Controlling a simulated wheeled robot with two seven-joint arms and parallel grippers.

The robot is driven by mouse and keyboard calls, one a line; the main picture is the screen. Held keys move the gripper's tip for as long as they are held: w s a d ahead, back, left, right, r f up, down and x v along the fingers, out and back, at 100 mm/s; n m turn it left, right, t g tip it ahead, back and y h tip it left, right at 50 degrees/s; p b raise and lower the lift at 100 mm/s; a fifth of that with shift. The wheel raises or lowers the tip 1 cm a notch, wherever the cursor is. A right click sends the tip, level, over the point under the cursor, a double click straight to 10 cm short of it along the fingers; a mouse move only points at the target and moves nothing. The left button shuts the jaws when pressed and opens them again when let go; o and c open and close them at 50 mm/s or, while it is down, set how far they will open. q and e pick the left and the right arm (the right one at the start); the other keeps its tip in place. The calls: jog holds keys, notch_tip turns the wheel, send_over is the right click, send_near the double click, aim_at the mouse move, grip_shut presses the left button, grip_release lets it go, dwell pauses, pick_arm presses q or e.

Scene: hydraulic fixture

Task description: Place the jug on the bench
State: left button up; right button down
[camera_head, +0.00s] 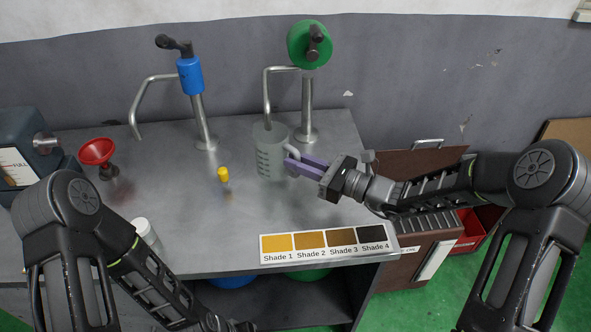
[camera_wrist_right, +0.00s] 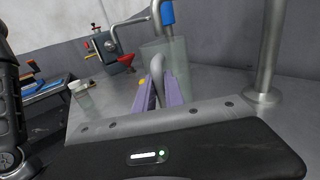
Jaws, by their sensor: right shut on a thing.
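The jug (camera_head: 270,155) is a clear, greenish measuring jug with marks on its side. It is upright under the spout of the green-handled tap, at the right half of the steel bench (camera_head: 190,230). My right gripper (camera_head: 293,161) has purple fingers and is shut on the jug's handle from the right. The right wrist view also shows the jug (camera_wrist_right: 168,62) ahead of the fingers, with the handle between them. I cannot tell whether the jug's base touches the bench.
The green tap (camera_head: 308,100) and the blue tap (camera_head: 190,80) rise behind. A red funnel (camera_head: 97,152), a small yellow piece (camera_head: 223,174) and a white-capped container (camera_head: 143,230) stand on the bench. A shade card (camera_head: 325,243) lies at the front edge.

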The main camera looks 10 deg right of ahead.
aim_at(295, 175)
jog(key=f, duration=0.1)
jog(key=f+p, duration=0.1)
jog(key=f, duration=0.1)
jog(key=shift+w+a, duration=0.2)
jog(key=shift+a, duration=0.15)
jog(key=shift+f, duration=0.25)
jog(key=shift+f, duration=0.2)
jog(key=c, duration=1.4)
grip_release()
jog(key=shift+c, duration=0.2)
jog(key=shift+r, duration=0.15)
jog(key=shift+r, duration=0.2)
jog(key=b+v, duration=0.2)
jog(key=v, duration=1)
jog(key=shift+s, duration=0.1)
